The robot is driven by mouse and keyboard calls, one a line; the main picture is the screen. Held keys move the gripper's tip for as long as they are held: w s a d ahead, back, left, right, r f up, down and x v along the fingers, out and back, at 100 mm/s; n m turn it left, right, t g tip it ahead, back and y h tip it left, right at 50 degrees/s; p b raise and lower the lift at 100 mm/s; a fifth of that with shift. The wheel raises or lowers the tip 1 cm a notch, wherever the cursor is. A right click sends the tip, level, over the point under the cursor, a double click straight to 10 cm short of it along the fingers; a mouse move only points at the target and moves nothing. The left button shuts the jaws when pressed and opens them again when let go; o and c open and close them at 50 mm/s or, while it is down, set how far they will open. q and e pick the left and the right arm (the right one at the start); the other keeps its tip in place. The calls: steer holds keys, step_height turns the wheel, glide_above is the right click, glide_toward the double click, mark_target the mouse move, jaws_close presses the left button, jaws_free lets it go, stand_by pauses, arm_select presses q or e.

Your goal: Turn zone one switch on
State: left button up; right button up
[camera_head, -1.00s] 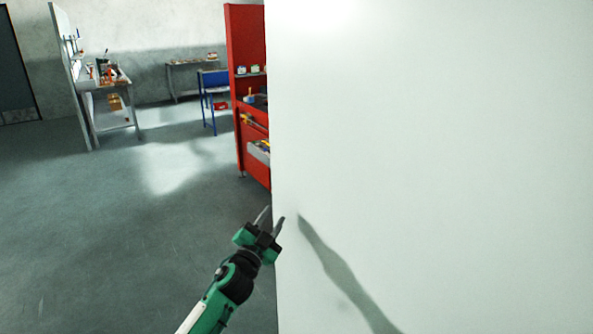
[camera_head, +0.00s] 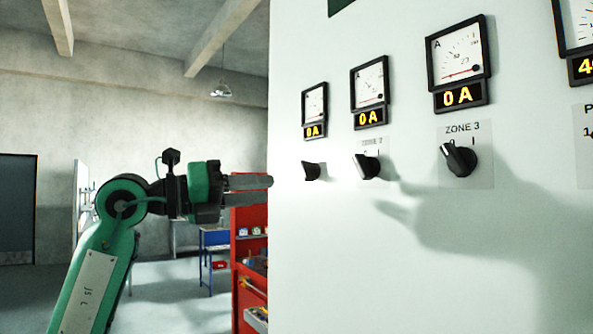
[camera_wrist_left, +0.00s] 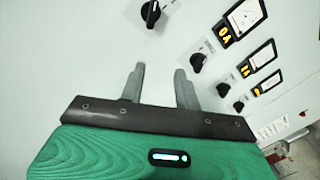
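The leftmost switch (camera_head: 311,171), under the leftmost meter, fits zone one; its label is not readable. It is a black rotary knob, also seen small and farthest in the left wrist view (camera_wrist_left: 239,106). A middle knob (camera_head: 366,166) and the ZONE 3 knob (camera_head: 458,158) are to its right. All three knobs have tilted handles. My left gripper (camera_head: 270,181) is to the left of the leftmost knob, its fingertips at the panel's left edge in the picture. The left wrist view shows its fingers (camera_wrist_left: 157,76) apart with nothing between them. My right gripper is not in view.
The white cabinet panel (camera_head: 400,275) fills the right side. Meters above the knobs read 0 A, such as the leftmost one (camera_head: 314,105). A red shelf unit (camera_head: 248,218) stands behind the panel's left edge. A blue-framed table (camera_head: 213,240) is farther back.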

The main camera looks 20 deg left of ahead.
arm_select(q)
steer(key=s+a+r+n+t+y, duration=0.1)
steer(key=s+a+r+t+y, duration=0.1)
steer(key=a+r+y, duration=0.15)
steer(key=p, duration=0.7)
glide_toward(303, 171)
steer(key=x, duration=0.7)
steer(key=shift+r, duration=0.2)
steer(key=shift+w+d+f, duration=0.2)
steer(key=shift+w+d, duration=0.2)
steer(key=shift+w, duration=0.3)
jaws_close()
